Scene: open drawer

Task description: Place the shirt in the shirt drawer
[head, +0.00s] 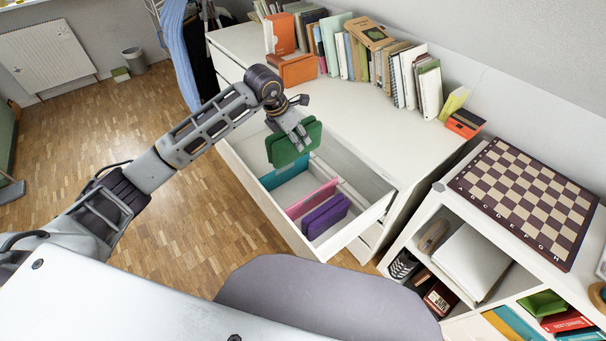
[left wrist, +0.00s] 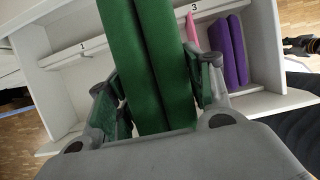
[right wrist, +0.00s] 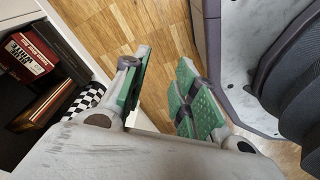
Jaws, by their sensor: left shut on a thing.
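A folded green shirt (head: 291,147) is held by my left gripper (head: 299,137) above the open white drawer (head: 240,167). In the left wrist view the shirt (left wrist: 146,60) stands as two green layers between the shut fingers (left wrist: 158,95). Inside the drawer are a teal folded item (head: 285,173), a pink one (head: 311,198) and purple ones (head: 326,216). Numbers 1 and 3 show on the drawer's divider in the left wrist view. My right gripper (right wrist: 160,95) is open and empty over the wooden floor; it is not visible in the head view.
A white dresser top (head: 345,115) holds a row of books and boxes (head: 380,60). A white shelf unit (head: 425,215) with a chessboard (head: 527,195) stands at right. A grey rounded chair-like shape (head: 320,300) is in front of the drawer.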

